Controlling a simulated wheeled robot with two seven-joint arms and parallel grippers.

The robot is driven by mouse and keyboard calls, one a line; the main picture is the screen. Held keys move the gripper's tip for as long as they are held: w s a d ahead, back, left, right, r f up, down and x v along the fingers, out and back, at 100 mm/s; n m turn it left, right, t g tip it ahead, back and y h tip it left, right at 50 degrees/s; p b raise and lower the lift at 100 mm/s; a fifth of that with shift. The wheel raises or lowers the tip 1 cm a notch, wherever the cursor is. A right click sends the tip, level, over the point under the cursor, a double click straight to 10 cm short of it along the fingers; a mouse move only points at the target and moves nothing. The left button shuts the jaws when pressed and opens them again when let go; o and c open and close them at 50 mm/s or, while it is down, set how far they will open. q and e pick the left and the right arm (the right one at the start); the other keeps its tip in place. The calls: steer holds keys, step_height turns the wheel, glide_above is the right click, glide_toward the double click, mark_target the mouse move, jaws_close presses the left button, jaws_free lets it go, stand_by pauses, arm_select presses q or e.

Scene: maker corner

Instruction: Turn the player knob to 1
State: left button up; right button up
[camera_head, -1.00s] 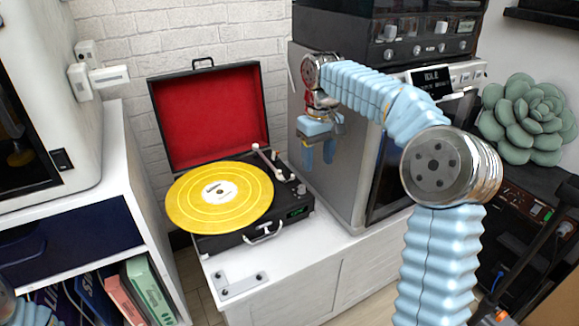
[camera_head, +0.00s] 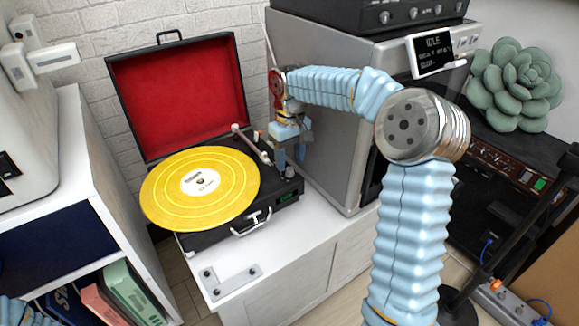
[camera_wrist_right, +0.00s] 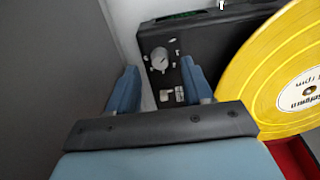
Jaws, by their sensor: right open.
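The record player (camera_head: 208,238) stands open on the white cabinet, red-lined lid up, with a yellow record (camera_head: 215,205) on it. In the right wrist view, a round silver knob (camera_wrist_right: 160,61) sits on the player's black top panel, with small markings beside it. My right gripper (camera_head: 290,160) is over the panel's right side, pointing down. Its blue fingers are open and also show in the right wrist view (camera_wrist_right: 160,82), spread to either side of the knob's line. I see no contact with the knob. Part of my left arm shows at the bottom left; its gripper is out of view.
The tonearm (camera_head: 250,142) is close left of my right gripper. A grey machine (camera_head: 325,120) with an IDLE display stands close on the right. A metal plate (camera_head: 230,283) lies on the cabinet's front, with bare top around it.

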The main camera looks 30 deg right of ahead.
mark_target(290, 171)
steer(key=shift+f, duration=1.4)
jaws_close()
